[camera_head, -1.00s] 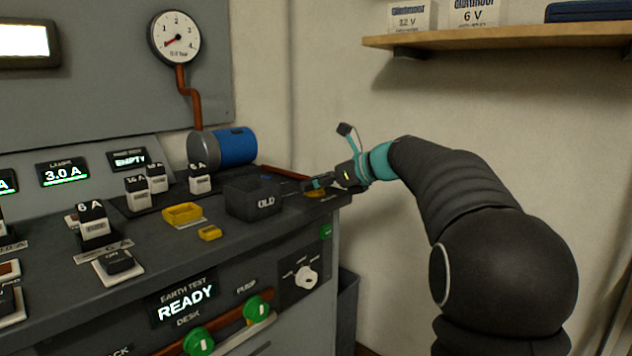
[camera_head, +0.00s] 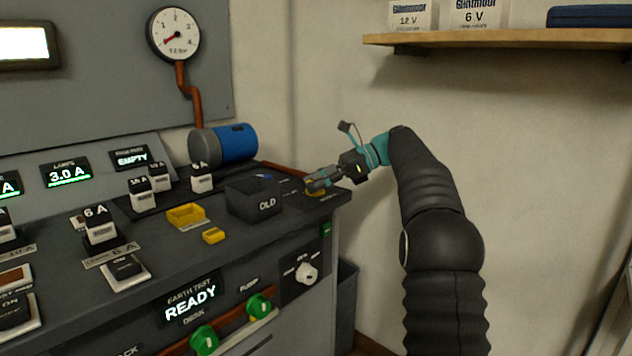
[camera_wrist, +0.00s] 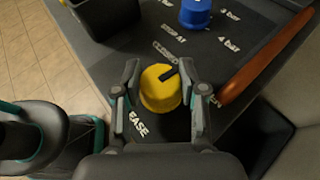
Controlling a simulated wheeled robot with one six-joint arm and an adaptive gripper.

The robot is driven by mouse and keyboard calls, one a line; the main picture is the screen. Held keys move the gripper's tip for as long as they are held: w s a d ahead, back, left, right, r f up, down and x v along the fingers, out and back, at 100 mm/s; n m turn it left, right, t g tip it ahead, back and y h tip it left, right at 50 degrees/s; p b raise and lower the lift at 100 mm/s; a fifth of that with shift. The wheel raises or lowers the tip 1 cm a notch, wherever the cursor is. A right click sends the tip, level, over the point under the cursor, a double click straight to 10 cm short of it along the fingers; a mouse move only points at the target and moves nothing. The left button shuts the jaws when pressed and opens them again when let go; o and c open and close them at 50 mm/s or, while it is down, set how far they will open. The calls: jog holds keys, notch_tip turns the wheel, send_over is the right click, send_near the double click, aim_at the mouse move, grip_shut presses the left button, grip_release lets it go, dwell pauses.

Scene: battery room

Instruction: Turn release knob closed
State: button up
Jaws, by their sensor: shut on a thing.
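The release knob (camera_wrist: 160,92) is a round yellow knob with a black pointer mark on top. In the wrist view it sits between the two fingers of my gripper (camera_wrist: 163,100), which is shut on it. The pointer mark is toward the knob's upper right, near the printed word "CLOSED"; part of the lettering around the knob is hidden by my fingers. In the head view my gripper (camera_head: 316,184) is at the right end of the bench top, and only a sliver of yellow shows under it.
A black bin marked OLD (camera_head: 252,204) is just left of my gripper. A brown rail (camera_wrist: 262,68) runs along the bench edge. A blue cylinder (camera_head: 236,143) lies behind.

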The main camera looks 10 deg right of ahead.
jog(key=shift+n+g, duration=0.6)
jog(key=o, duration=1.2)
jog(key=shift+c, duration=0.2)
jog(key=shift+m+t, duration=0.5)
